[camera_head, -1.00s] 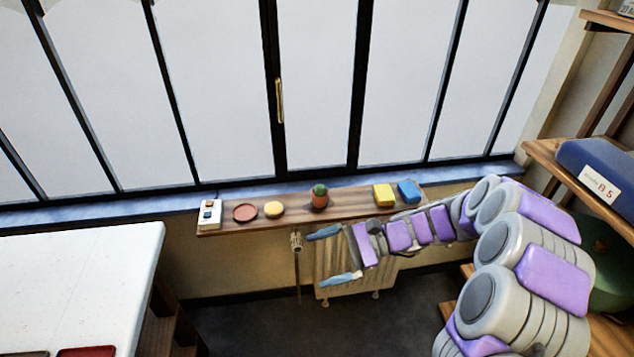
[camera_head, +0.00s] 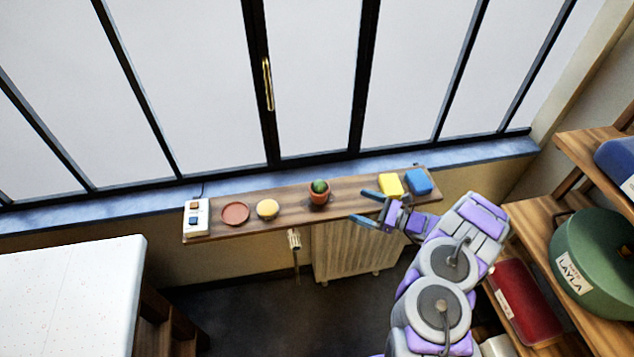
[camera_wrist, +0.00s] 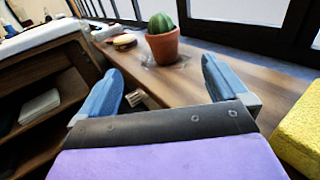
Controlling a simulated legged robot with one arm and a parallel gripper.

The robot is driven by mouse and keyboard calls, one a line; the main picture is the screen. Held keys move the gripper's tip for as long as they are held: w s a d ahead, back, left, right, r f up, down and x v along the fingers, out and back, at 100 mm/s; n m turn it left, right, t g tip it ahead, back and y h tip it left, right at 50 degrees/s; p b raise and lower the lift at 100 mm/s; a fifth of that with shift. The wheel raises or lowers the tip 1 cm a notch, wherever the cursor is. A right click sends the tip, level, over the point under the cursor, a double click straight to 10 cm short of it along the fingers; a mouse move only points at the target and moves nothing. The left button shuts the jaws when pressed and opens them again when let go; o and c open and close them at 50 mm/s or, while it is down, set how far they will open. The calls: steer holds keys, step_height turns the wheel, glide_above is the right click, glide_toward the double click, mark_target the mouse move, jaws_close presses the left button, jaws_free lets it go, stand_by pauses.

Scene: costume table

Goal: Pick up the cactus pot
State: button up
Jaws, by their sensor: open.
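The cactus pot (camera_head: 319,194) is a small terracotta pot with a round green cactus. It stands upright on the wooden shelf (camera_head: 290,204) below the window. My gripper (camera_head: 367,207) is open and empty, to the right of the pot, with its fingers pointing towards it. In the wrist view the cactus pot (camera_wrist: 163,40) stands ahead, beyond the fingertips and between them in the picture. The open blue fingers (camera_wrist: 160,88) do not touch it.
A yellow block (camera_head: 390,184) and a blue block (camera_head: 418,181) sit right of the pot, close behind my gripper. A yellow round item (camera_head: 267,209), a red-brown dish (camera_head: 235,213) and a switch box (camera_head: 196,216) lie to the left. The window stands behind.

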mark_target(327, 191)
steer(key=b+x, duration=0.2)
steer(key=x, duration=0.9)
steer(key=shift+a+f, duration=0.1)
steer(key=shift+a, duration=0.2)
steer(key=shift+w+a, duration=0.4)
steer(key=shift+a, duration=0.05)
steer(key=x, duration=0.2)
steer(key=b+x, duration=0.1)
steer(key=x, duration=0.2)
steer(key=shift+w+d+r, duration=0.1)
steer(key=shift+r, duration=0.15)
steer(key=shift+d, duration=0.25)
steer(key=c, duration=0.4)
steer(key=shift+a, duration=0.1)
steer(key=c, duration=0.8)
steer(key=shift+r, duration=0.1)
steer(key=shift+c, duration=0.2)
